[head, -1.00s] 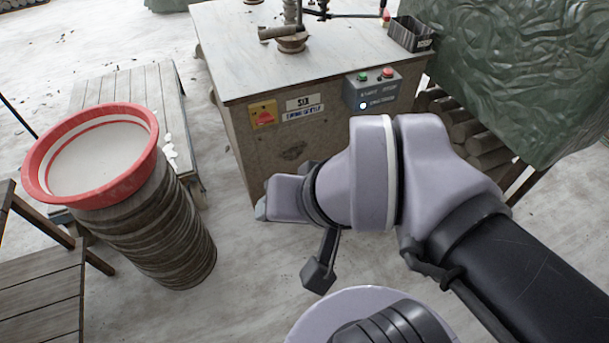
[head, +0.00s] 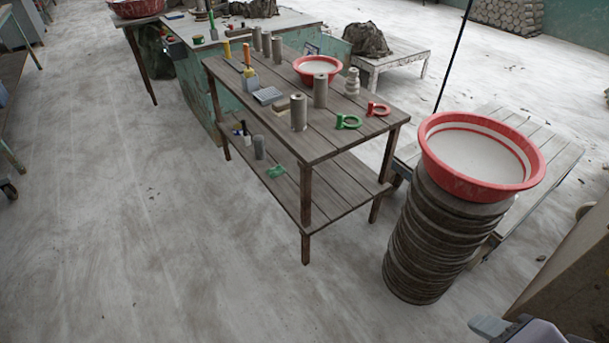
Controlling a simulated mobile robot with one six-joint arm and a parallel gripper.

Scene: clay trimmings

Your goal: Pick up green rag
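A small green piece (head: 276,171), which looks like the green rag, lies on the lower shelf (head: 335,190) of a wooden two-tier table, near its front edge. It is small in view, so its folds cannot be made out. Part of my gripper (head: 492,326) shows at the bottom right corner, cut off by the frame edge. It is far from the green piece, and its fingers cannot be made out.
The table top (head: 310,140) holds clay cylinders, a red-rimmed bowl (head: 318,68), and green and red ring-shaped tools. A stack of round slabs (head: 430,240) bearing a red basin (head: 482,155) stands right of the table. The floor at front left is clear.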

